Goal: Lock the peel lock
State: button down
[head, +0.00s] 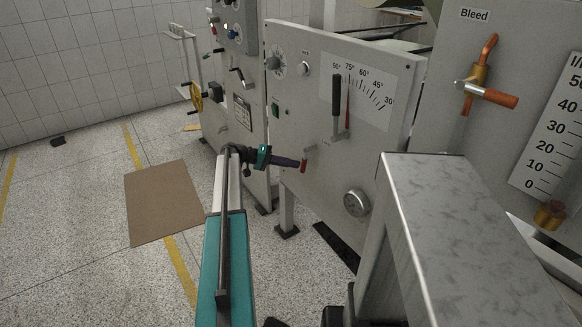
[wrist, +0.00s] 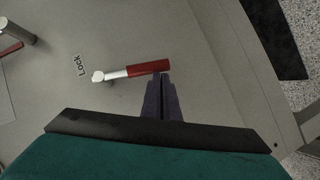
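The peel lock is a small lever with a silver shaft and red grip on the grey machine panel. Its red grip (head: 304,166) shows in the head view, hanging downward, and in the wrist view (wrist: 148,68), beside the printed word "Lock" (wrist: 80,65). My gripper (head: 296,163) reaches across from the left to the grip. In the wrist view, the dark fingers of my gripper (wrist: 163,80) are together, with their tips right at the free end of the red grip. I cannot tell whether they touch it. Nothing shows between the fingers.
An angle scale (head: 360,85) with a black-handled lever (head: 337,95) is above the lock. A grey box-shaped surface (head: 460,240) stands at the right front. A brown mat (head: 163,203) lies on the open floor at left.

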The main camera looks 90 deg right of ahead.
jog(key=d+f+b+v, duration=0.1)
jog(key=d+v, duration=0.1)
jog(key=v, duration=1)
jog(key=shift+w+d+f, duration=0.2)
jog(key=shift+w+d, duration=0.15)
jog(key=shift+w, duration=0.4)
